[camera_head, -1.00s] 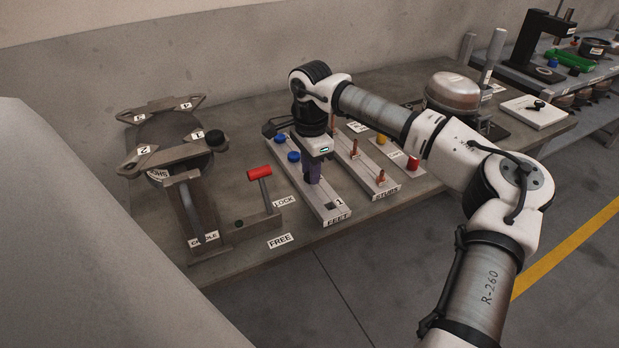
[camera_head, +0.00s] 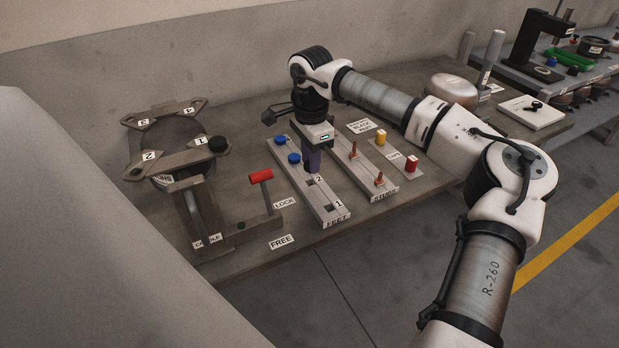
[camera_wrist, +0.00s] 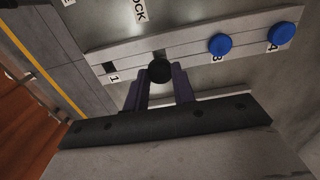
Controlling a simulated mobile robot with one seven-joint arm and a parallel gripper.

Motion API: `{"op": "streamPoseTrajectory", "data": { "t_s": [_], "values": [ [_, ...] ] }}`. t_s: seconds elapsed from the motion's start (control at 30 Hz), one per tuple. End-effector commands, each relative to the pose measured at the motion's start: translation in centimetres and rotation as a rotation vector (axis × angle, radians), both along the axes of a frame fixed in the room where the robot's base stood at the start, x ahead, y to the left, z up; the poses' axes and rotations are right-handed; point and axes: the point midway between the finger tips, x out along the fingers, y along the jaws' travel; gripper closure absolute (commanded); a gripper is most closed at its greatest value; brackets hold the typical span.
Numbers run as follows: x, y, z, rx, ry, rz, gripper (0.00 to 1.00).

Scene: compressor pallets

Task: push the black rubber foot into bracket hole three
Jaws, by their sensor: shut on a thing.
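My gripper (camera_head: 312,168) is over the feet rack (camera_head: 330,214), near slot 2. In the wrist view my gripper's purple fingers (camera_wrist: 160,86) are shut on a black rubber foot (camera_wrist: 159,71), whose round top shows. The foot is not clearly visible in the head view. Rack slots 1 and 2 look empty. The bracket (camera_head: 170,160) lies on the compressor in the cradle at the left, its arms labelled 1 to 4. Another black foot (camera_head: 218,145) sits at the arm labelled 1. Hole three (camera_head: 134,121) appears at the far left; no foot is visible there.
Blue feet (camera_head: 294,158) stand in slots 3 and 4. A red-handled lever (camera_head: 261,178) stands between cradle and rack, near the LOCK and FREE labels. The studs rack (camera_head: 363,172) and the red and yellow caps (camera_head: 411,164) are right of my gripper.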

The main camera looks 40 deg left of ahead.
Motion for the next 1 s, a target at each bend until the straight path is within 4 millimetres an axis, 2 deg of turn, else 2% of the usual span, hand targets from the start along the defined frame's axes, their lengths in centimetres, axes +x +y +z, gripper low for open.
{"op": "streamPoseTrajectory", "data": {
  "t_s": [0.4, 0.77, 0.87, 1.0],
  "values": [
    [0.0, 0.0, 1.8, 0.001, -0.001, 0.0, 1.0],
    [0.0, 0.0, 1.9, 0.001, -0.001, 0.0, 1.0],
    [0.1, 0.0, 3.4, 0.002, -0.004, 0.0, 1.0],
    [0.1, 0.0, 7.5, 0.002, -0.005, 0.0, 1.0]
  ]
}}
